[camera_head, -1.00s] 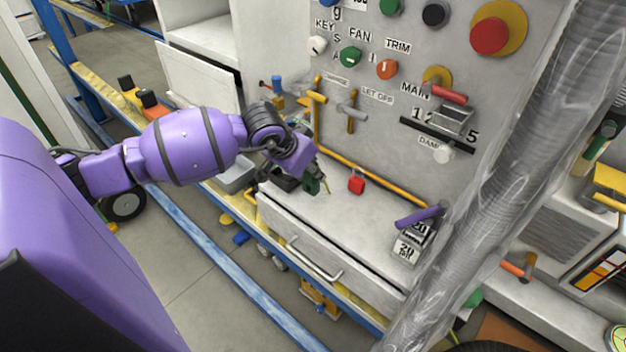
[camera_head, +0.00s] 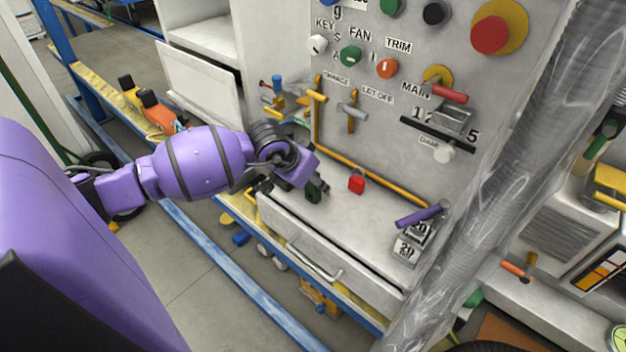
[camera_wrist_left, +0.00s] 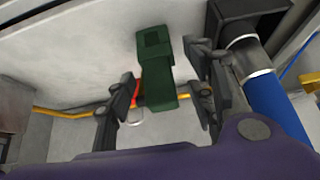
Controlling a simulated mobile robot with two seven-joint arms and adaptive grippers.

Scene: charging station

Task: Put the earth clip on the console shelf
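The earth clip appears to be the dark green block-shaped piece (camera_head: 314,191) at the left part of the pale console shelf (camera_head: 345,224). It also shows in the left wrist view (camera_wrist_left: 158,68), between my finger pads. My left gripper (camera_wrist_left: 162,92) is open around the clip, with a visible gap on each side. In the head view the left gripper (camera_head: 290,186) is low over the shelf's left end and partly hidden by my wrist. Whether the clip rests fully on the shelf is hard to tell. My right gripper is not in view.
A red padlock-like block (camera_head: 356,184) lies right of the clip, near a yellow pipe (camera_head: 375,176) along the panel's foot. A clear ribbed hose (camera_head: 505,150) crosses the right side.

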